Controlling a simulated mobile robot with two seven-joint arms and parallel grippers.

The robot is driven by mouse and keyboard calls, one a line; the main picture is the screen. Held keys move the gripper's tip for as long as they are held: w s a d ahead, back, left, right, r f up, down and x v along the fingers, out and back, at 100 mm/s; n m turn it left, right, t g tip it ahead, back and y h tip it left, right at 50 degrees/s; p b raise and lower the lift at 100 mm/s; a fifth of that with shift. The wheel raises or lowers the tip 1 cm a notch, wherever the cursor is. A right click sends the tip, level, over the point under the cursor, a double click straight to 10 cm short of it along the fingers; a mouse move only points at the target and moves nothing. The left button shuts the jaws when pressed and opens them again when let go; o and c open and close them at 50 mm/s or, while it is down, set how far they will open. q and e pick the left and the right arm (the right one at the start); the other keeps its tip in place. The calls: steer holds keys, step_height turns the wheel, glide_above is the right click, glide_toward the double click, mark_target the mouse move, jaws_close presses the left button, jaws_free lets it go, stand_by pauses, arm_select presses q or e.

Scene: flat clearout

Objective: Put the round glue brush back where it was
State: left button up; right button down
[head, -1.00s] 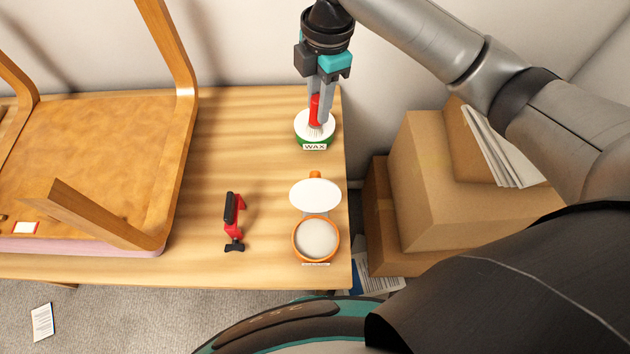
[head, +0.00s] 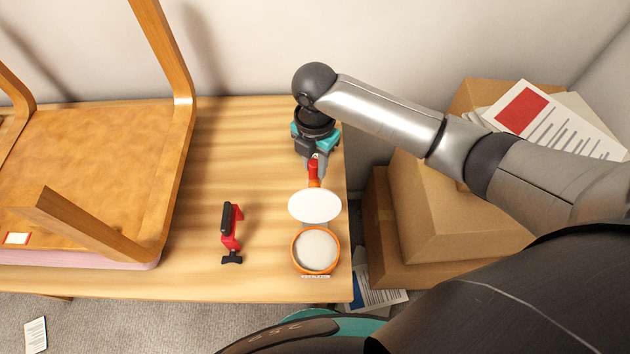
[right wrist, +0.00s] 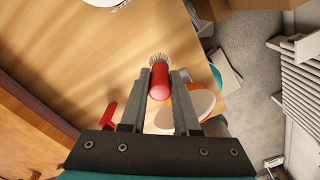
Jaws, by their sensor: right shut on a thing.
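My right gripper (head: 314,163) is shut on a red-handled brush (head: 313,172), above the table just behind the open orange tub. In the right wrist view, the brush (right wrist: 159,80) sits between the fingers of the gripper (right wrist: 160,84), its round tuft of pale bristles pointing away from the palm. The orange tub (head: 315,251) holds pale contents, and its white oval lid (head: 315,206) is open behind it. The tub and lid partly show in the right wrist view (right wrist: 196,102). The WAX tin is hidden in the head view. My left gripper is out of view.
A red and black clamp (head: 231,232) lies left of the tub on the wooden table (head: 268,185). An upturned chair (head: 95,170) covers the left of the table. Cardboard boxes (head: 440,215) with papers stand right of the table edge. Table between chair and tub is mostly clear.

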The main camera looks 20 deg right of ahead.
mark_target(315, 181)
steer(key=shift+f+b, duration=0.7)
steer(key=shift+f, duration=2.5)
steer(key=shift+f, duration=0.15)
steer(key=c, duration=0.6)
jaws_free()
steer(key=shift+c, duration=0.2)
step_height(315, 181, up, 12)
steer(key=p, duration=0.3)
steer(key=shift+r, duration=0.2)
